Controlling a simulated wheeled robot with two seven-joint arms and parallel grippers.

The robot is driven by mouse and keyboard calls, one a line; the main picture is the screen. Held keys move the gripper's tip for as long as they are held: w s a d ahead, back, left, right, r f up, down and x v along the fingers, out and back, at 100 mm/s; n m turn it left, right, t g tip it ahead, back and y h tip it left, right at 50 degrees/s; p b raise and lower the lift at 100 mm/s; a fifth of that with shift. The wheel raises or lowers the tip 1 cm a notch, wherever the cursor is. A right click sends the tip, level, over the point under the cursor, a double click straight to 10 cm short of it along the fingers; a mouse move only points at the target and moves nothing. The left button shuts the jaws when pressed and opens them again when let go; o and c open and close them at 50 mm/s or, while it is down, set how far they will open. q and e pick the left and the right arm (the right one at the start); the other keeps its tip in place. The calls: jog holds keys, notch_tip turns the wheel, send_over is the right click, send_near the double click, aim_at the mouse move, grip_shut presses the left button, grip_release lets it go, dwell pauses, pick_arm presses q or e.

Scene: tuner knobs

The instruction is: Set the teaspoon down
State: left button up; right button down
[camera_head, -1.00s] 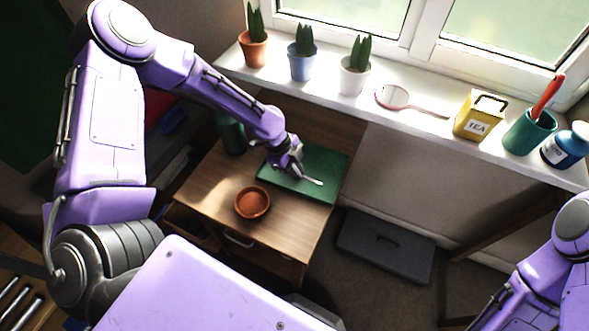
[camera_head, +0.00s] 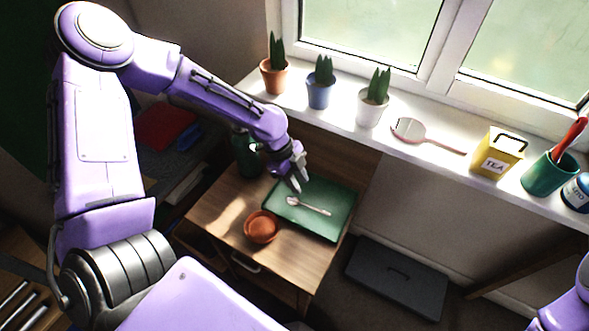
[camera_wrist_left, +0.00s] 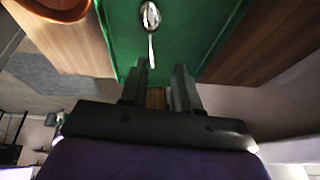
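The silver teaspoon (camera_head: 310,207) lies on the green tray (camera_head: 328,229), on top of the small wooden cabinet. My left gripper (camera_head: 294,184) is just above the tray, near one end of the spoon. In the left wrist view the spoon's bowl (camera_wrist_left: 150,16) points away from me, and its handle ends close to the left fingertip. The left gripper (camera_wrist_left: 160,75) has its two fingers apart, with a gap between them and nothing visibly held. Whether the handle touches a finger is hard to tell. My right gripper is out of view.
A terracotta dish (camera_head: 262,227) stands beside the tray, and a dark green container (camera_head: 247,157) is behind my left wrist.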

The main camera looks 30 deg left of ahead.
pick_arm(q)
jog(key=v, duration=0.4)
jog(key=shift+w+r, duration=0.1)
jog(key=shift+r, duration=0.1)
